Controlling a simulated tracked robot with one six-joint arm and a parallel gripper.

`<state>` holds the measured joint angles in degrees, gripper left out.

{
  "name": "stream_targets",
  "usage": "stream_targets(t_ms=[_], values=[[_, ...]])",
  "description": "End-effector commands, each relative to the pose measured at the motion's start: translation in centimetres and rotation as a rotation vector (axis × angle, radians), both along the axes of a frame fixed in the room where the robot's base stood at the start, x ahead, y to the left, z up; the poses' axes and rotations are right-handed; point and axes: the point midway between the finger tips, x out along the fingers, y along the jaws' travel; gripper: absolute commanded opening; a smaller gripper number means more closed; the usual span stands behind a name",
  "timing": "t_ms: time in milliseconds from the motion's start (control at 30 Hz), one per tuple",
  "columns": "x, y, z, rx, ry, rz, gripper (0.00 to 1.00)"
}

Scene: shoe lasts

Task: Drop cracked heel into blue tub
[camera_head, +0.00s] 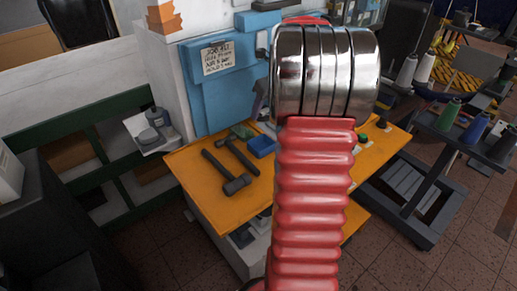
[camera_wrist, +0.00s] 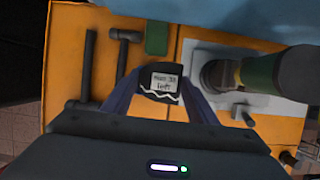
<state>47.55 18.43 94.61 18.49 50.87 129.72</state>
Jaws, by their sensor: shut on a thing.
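My gripper (camera_wrist: 162,88) is shut on a small black heel (camera_wrist: 162,98), between its two dark blue fingers in the wrist view. The heel has a white label with writing and a jagged white line below it, like a crack. A small blue tub (camera_head: 261,146) sits on the orange bench top in the head view, just left of my arm. I cannot make out the tub in the wrist view; the heel and gripper cover part of the bench there. In the head view my arm hides most of the gripper and the heel.
Two dark hammers (camera_head: 232,168) lie on the orange bench (camera_head: 205,203) left of the tub. A green item (camera_head: 241,131) lies behind them. A blue-fronted machine (camera_head: 215,90) stands at the back. A grey plate (camera_wrist: 268,104) with a dark cylindrical part is on the right in the wrist view.

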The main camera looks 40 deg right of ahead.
Motion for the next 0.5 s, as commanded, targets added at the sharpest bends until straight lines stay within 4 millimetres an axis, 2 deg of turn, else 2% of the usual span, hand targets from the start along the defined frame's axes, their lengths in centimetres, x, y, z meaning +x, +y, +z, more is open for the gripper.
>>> stream_targets(t_ms=[267, 500], values=[[-0.2, -0.2, -0.7, 0.000, 0.000, -0.004, 0.30], [-0.3, -0.2, -2.9, 0.002, 0.002, -0.005, 0.30]])
